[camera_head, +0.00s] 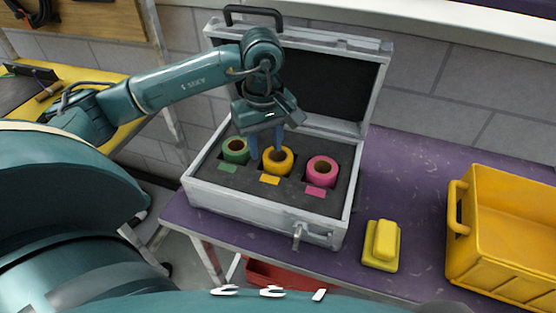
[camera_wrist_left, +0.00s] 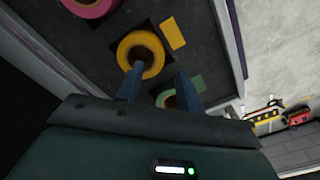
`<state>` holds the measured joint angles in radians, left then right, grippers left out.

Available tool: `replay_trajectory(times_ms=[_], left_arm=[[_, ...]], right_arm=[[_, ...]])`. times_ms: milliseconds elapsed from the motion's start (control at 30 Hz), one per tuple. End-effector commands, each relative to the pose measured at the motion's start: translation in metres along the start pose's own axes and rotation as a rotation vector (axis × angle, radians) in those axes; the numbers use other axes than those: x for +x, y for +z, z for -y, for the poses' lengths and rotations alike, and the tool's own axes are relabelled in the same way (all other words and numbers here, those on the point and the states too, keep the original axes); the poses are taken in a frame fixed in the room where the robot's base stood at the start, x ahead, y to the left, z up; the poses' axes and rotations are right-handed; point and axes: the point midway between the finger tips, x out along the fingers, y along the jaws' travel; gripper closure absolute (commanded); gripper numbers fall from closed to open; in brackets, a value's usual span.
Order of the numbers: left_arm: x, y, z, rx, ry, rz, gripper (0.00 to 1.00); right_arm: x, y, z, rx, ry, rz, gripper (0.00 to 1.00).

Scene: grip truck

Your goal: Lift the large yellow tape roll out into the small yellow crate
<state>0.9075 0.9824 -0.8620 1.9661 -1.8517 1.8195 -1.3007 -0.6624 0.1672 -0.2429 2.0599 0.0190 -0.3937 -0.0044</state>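The large yellow tape roll (camera_head: 281,171) stands in the middle slot of the dark foam in an open silver case (camera_head: 270,217). It also shows in the left wrist view (camera_wrist_left: 140,37). My left gripper (camera_head: 265,153) points down at it with its fingers apart. In the left wrist view, one finger (camera_wrist_left: 159,70) is at the roll's hole and the other is outside its rim, on the green roll's side. I cannot tell if either touches the roll. The yellow crate (camera_head: 503,256) stands at the right edge, its inside partly visible. My right gripper is not in view.
A green roll (camera_head: 235,157) and a pink roll (camera_head: 322,180) flank the yellow one, with matching labels in front. The raised case lid (camera_head: 318,84) stands behind. A small yellow stepped object (camera_head: 381,246) lies on the purple table (camera_head: 410,185) between case and crate.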

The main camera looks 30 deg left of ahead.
Motion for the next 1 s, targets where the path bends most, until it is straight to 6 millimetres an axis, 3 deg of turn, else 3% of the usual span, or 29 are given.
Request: replay_trajectory(times_ms=[200,500,933,1000], left_arm=[[0.029,0.0,-0.003,0.0,-0.003,0.002,0.63],[0.034,0.0,-0.003,0.0,0.0,0.001,0.64],[0.033,0.0,-0.003,-0.001,0.0,0.001,0.99],[0.033,0.0,-0.003,-0.001,0.0,0.001,1.0]], right_arm=[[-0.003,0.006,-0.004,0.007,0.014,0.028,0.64],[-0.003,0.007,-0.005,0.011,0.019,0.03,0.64],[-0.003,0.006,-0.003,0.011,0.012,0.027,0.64],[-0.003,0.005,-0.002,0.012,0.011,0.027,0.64]])
